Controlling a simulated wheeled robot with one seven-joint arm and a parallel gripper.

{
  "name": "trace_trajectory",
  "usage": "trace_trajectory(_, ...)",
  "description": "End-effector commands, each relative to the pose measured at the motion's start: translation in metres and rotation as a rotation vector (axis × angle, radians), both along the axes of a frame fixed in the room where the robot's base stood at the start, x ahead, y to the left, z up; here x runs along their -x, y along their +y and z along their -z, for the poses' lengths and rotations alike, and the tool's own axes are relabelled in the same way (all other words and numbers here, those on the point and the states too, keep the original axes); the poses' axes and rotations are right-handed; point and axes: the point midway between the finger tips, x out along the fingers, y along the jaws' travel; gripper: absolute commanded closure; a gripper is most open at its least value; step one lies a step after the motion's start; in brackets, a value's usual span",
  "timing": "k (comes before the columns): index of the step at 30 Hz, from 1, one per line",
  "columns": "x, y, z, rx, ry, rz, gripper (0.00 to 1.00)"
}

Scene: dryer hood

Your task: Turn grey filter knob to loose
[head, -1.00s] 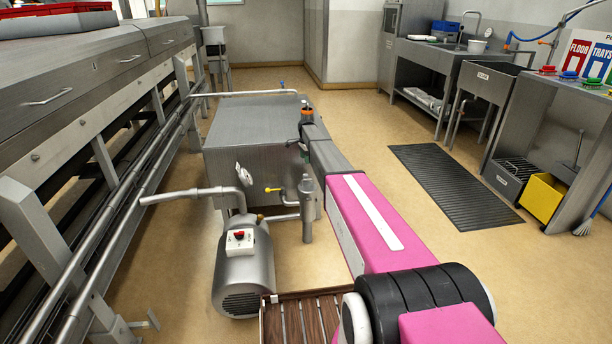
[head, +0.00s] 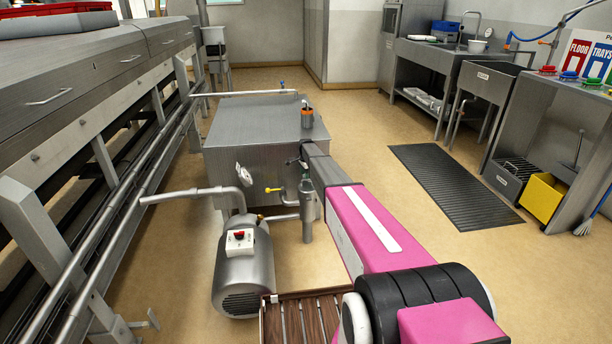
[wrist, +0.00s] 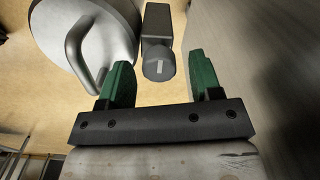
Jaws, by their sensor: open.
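The grey filter knob (wrist: 159,67) shows in the wrist view as a round face with a short white mark, on the end of a dark grey block (wrist: 157,22). The mark runs roughly up and down in the picture. My gripper (wrist: 160,62) is open, with one green finger on each side of the knob. A gap shows between each finger and the knob; how far it lies in depth I cannot tell. In the head view, my arm end hangs over the upright grey filter body (head: 307,224), and the knob cannot be made out there.
A steel motor (head: 243,272) with a red button box stands left of the filter, and a pipe (head: 185,194) runs from above it. A steel tank (head: 250,125) with a yellow-handled valve (head: 274,189) is close by. In the wrist view, a steel wall fills the right.

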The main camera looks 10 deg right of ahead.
Motion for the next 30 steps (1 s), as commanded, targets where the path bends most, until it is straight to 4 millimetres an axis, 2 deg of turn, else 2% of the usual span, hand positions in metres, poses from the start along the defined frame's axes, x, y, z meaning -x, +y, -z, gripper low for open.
trace_trajectory(2,0.0,0.0,-0.0002,0.0,0.0,0.0,0.45)
trace_trajectory(6,0.0,0.0,-0.0004,0.0,0.0,0.0,0.9)
trace_trajectory(20,-0.0004,0.0001,-0.0007,0.0,0.0,-0.072,0.91)
trace_trajectory(30,-0.0011,0.0005,-0.0008,0.0,0.0,-0.336,0.91)
